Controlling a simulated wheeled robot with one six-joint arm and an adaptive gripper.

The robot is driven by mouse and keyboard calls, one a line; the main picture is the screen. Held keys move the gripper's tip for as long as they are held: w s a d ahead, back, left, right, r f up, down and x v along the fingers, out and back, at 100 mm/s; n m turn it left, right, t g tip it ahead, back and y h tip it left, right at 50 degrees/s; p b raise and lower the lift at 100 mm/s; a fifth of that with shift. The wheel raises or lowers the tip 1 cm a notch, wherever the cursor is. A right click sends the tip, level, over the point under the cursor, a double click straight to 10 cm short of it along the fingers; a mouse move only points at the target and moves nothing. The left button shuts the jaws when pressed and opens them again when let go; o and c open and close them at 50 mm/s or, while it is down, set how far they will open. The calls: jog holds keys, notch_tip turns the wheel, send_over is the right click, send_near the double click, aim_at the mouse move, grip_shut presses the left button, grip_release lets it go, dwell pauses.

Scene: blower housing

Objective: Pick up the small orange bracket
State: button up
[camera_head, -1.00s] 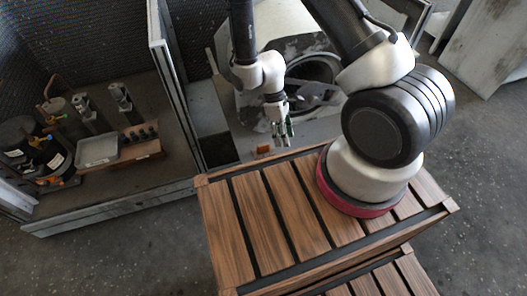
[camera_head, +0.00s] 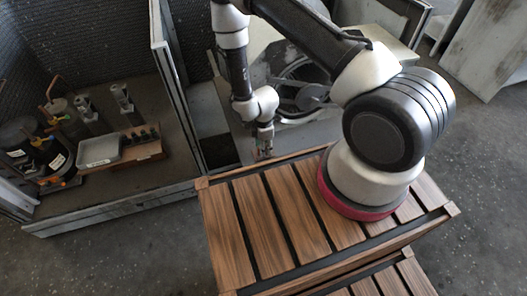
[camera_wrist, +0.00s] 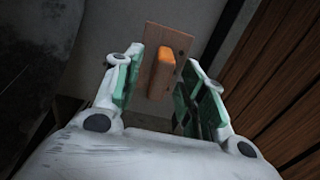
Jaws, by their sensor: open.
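The small orange bracket (camera_wrist: 165,66) shows in the wrist view as an upright orange block with a flat brown-orange plate (camera_wrist: 181,42) behind it. It lies on a grey surface, between and a little beyond the fingertips of my gripper (camera_wrist: 157,88). The green-padded fingers are spread apart, one on each side, and a gap shows between the bracket and each pad. In the head view my gripper (camera_head: 263,153) points down just behind the far edge of the wooden slatted top. There the gripper hides most or all of the bracket.
The wooden slatted top (camera_head: 262,222) is close beside my gripper, with its boards at the right in the wrist view. The blower housing (camera_head: 322,128) with its round opening stands behind.

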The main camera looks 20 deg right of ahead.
jog(key=shift+f, duration=0.45)
grip_shut()
jog(key=shift+r, duration=0.2)
